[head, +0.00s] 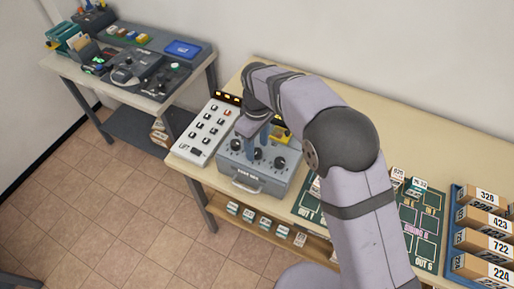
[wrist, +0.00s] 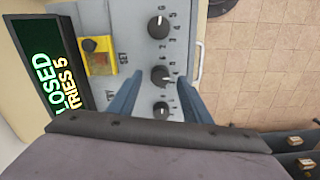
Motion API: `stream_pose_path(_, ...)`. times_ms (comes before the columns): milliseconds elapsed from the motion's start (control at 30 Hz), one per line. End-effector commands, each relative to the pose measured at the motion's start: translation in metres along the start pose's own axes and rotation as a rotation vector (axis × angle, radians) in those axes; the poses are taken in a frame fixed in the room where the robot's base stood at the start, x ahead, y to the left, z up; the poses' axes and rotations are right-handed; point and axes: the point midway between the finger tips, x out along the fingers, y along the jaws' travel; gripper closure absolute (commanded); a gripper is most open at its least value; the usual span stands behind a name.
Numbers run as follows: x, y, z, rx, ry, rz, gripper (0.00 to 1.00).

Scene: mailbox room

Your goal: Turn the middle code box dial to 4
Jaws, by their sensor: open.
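The grey code box (head: 252,178) stands on the long table, with three black dials in a row on its top face. The middle dial (head: 258,153) also shows in the wrist view (wrist: 162,76), with small numbers around it that are too blurred to read. My gripper (wrist: 160,82) is open, its two blue fingers apart on either side of the middle dial. I cannot tell whether they touch it. The other dials (wrist: 158,27) (wrist: 160,108) lie to either side. In the head view my gripper (head: 259,146) is over the box, partly hidden by my arm.
A dark display (wrist: 60,65) beside the box shows green text ending in "LOSED" and a tries count of 5. A yellow piece with a black knob (wrist: 99,58) sits on the box. A white switch panel (head: 207,130) stands left; numbered boxes (head: 485,222) stand right.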

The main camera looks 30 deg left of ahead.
Motion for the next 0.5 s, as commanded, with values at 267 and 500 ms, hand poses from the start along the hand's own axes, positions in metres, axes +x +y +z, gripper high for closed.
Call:
stream_pose_path(267,-0.037,0.0,-0.001,0.0,0.004,0.002,0.55)
stream_pose_path(500,-0.056,0.0,-0.001,0.0,0.003,0.002,0.55)
